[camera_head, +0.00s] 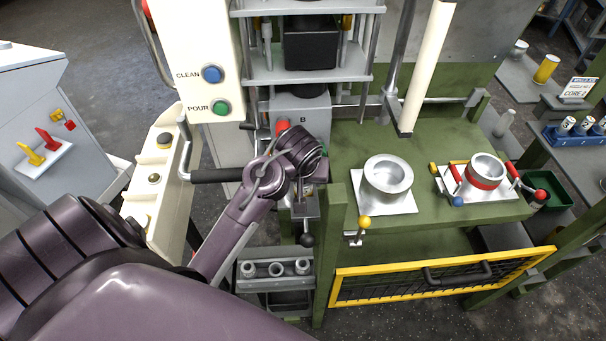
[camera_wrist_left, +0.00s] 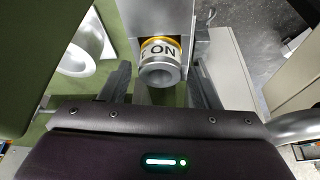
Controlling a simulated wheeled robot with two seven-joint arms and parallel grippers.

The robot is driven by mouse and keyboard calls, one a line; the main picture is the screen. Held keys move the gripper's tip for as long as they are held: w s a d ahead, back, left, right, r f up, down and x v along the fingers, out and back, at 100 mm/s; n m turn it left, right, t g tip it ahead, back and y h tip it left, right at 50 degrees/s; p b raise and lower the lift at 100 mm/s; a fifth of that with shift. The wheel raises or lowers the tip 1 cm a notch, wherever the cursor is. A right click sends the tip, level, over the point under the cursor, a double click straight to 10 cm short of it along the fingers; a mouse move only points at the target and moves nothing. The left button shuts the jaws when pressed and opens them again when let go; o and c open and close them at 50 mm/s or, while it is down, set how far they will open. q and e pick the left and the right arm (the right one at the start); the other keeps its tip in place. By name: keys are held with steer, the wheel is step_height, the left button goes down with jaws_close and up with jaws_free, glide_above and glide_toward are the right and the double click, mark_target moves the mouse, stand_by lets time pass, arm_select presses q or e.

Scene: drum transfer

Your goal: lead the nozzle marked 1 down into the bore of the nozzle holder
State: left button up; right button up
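In the left wrist view a grey nozzle-like piece (camera_wrist_left: 160,70) has a white label reading "E ON" and a yellow band. Its round mouth faces the camera and its far end meets a grey block (camera_wrist_left: 160,14). I cannot tell how deep it sits there, and no number 1 shows. The fingers of my left gripper (camera_wrist_left: 162,85) stand apart on either side of it, with a visible gap on the left. In the head view my left gripper (camera_head: 313,188) is mostly hidden by its wrist, beside the grey unit marked B (camera_head: 297,105). My right gripper is out of view.
A lever with a black knob (camera_head: 306,240) hangs under my left wrist. A low rack (camera_head: 275,284) holds three grey cylinders. A green bench (camera_head: 420,150) carries two metal cups. A blue rack (camera_head: 570,137) with labelled cylinders stands at right. A yellow-framed mesh gate (camera_head: 440,280) is in front.

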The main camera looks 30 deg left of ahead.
arm_select(q)
steer(key=shift+o, duration=0.7)
steer(key=shift+s+d+r, duration=0.1)
steer(key=shift+r, duration=0.15)
steer(key=b+v, duration=0.2)
steer(key=v, duration=0.5)
steer(key=shift+r, duration=0.1)
